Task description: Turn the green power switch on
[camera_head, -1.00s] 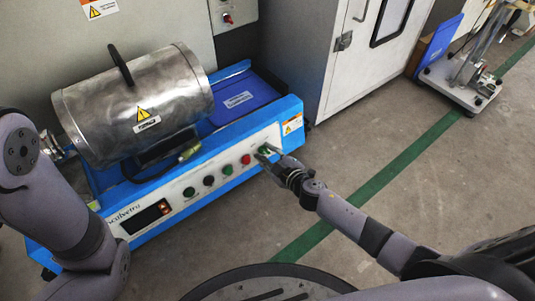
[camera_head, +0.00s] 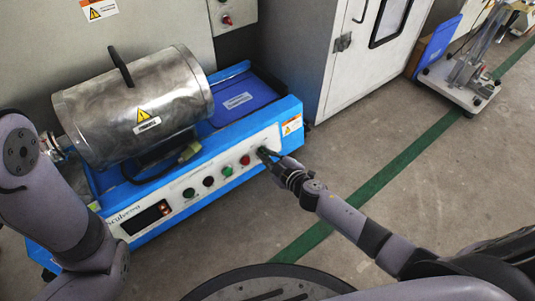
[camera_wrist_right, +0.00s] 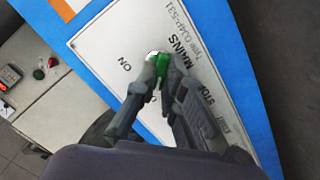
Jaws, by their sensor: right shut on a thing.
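The green power switch (camera_wrist_right: 163,68) is on the white panel marked MAINS, in the right wrist view. My right gripper (camera_wrist_right: 159,74) is shut on it, with one finger on each side. The fingers hide part of the switch. In the head view my right gripper (camera_head: 264,155) is at the right end of the front panel of the blue machine (camera_head: 232,172), and it covers the switch there. My left arm (camera_head: 60,200) comes in from the left, but its gripper is not in view.
A red button (camera_head: 245,160) and several dark or green buttons lie left of the switch on the panel. A metal drum (camera_head: 140,105) sits on the machine. A grey cabinet (camera_head: 335,60) stands behind.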

